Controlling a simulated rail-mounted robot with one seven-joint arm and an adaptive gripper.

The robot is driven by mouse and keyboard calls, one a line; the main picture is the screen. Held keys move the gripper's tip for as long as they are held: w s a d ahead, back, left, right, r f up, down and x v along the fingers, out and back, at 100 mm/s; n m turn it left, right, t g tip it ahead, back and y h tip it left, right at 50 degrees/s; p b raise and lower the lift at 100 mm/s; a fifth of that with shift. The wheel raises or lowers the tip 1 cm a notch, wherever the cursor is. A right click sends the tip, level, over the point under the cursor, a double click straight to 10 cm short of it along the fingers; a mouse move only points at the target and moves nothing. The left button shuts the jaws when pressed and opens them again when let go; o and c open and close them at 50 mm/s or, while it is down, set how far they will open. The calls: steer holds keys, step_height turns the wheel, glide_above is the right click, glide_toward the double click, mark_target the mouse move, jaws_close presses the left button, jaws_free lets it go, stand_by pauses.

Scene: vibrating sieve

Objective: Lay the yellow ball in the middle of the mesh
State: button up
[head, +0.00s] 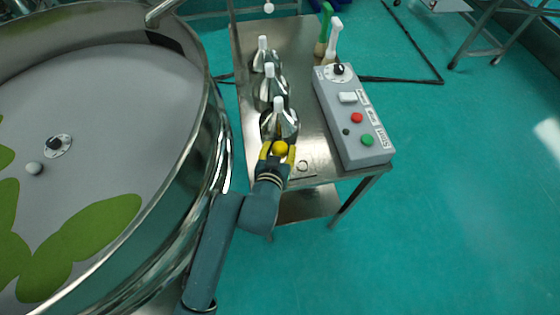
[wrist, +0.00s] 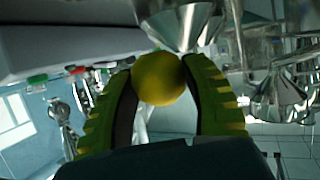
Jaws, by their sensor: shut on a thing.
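The yellow ball (head: 280,148) is held between the two yellow fingers of my gripper (head: 277,151), over the near end of the steel table. In the wrist view the ball (wrist: 159,78) sits between the fingertips of my gripper (wrist: 160,85), with a finger on each side. The mesh (head: 110,120) is the wide grey surface inside the round steel sieve at the left, apart from my gripper. Green leaf-like patches (head: 75,240), a grey ball (head: 34,168) and a small dial-like piece (head: 54,144) are on it.
The sieve's raised steel rim (head: 208,100) stands between my gripper and the mesh. Several shiny conical vessels (head: 279,122) stand in a row just beyond my gripper. A control box (head: 352,120) with buttons is on the table's right side. Open floor (head: 450,220) lies to the right.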

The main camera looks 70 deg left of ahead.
step_height(320, 180, down, 8)
steer(key=shift+f+b, duration=0.25)
steer(key=shift+b, duration=0.1)
steer(key=shift+f, duration=0.2)
steer(key=o, duration=1.2)
steer(key=shift+c, duration=0.2)
steer(key=shift+f, duration=0.1)
steer(key=v, duration=1.6)
steer(key=shift+s+p, duration=0.35)
